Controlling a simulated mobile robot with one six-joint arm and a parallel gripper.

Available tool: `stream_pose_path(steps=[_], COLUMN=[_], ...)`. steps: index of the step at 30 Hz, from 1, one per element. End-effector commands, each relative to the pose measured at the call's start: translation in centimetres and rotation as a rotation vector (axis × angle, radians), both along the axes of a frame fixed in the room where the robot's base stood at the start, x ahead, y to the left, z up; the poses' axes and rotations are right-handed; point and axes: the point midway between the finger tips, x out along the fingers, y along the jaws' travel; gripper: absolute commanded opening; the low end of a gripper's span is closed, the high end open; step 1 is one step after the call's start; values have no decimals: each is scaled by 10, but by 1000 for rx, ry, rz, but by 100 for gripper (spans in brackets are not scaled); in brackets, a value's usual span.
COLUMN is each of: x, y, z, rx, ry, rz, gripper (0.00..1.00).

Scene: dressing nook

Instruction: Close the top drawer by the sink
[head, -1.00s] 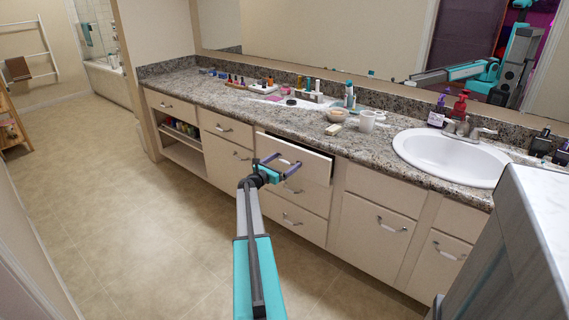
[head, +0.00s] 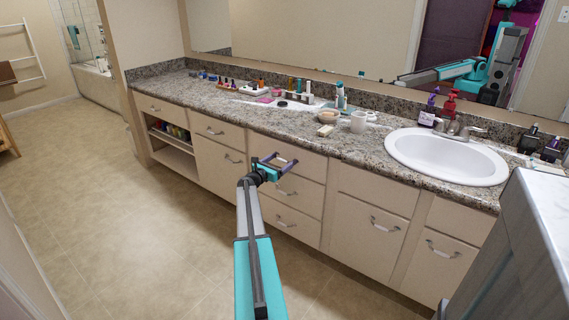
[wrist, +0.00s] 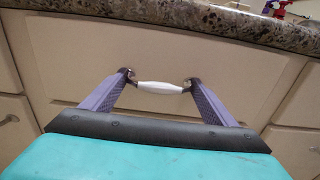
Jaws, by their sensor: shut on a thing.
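The top drawer (head: 309,169) is a cream front just under the counter, left of the sink (head: 447,154). In the head view its front looks flush with the fronts around it, with no open gap showing. My gripper (head: 284,160) is at this drawer front. In the wrist view the drawer front (wrist: 230,75) fills the middle. There my gripper (wrist: 159,80) has its two purple fingers at the two ends of the pale drawer handle (wrist: 160,88), shut on it. Part of the drawer front is hidden behind my gripper.
More drawers and cabinet doors (head: 372,232) flank the drawer. An open shelf (head: 172,149) is at left. The tiled floor (head: 130,235) at left is clear.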

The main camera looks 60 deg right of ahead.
Motion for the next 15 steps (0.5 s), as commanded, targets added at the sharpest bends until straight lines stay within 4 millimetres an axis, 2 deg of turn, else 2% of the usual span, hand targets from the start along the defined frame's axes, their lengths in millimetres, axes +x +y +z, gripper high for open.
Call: stream_pose_path(steps=[2, 12, 13, 15], x=[10, 14, 14, 14], y=[0, 2, 2, 2], z=[0, 2, 2, 2], rx=[1, -1, -1, -2], ry=[-1, 0, 0, 0], rz=[17, 21, 21, 21], gripper=[40, 40, 85, 97])
